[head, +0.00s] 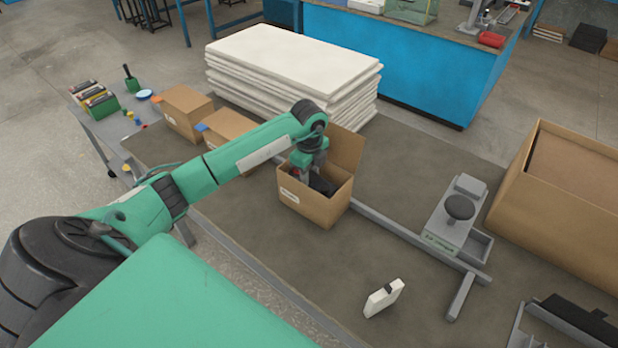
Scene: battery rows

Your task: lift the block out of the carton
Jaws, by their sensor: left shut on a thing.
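The open carton (310,205) is a small brown box with a white label on its front and a raised flap at the back, in the middle of the head view. My left gripper (306,176) reaches down into it from above. It is shut on the block (323,186), a dark piece that shows between the gripper and the carton's right wall. The carton walls and my gripper hide the fingertips and most of the block. My right gripper is out of view.
Two more brown cartons (186,108) stand behind my left arm. White sheets (290,62) are stacked behind the open carton. A metal rail and a grey device (458,215) lie to its right, a white object (384,298) in front. A big box (560,180) stands far right.

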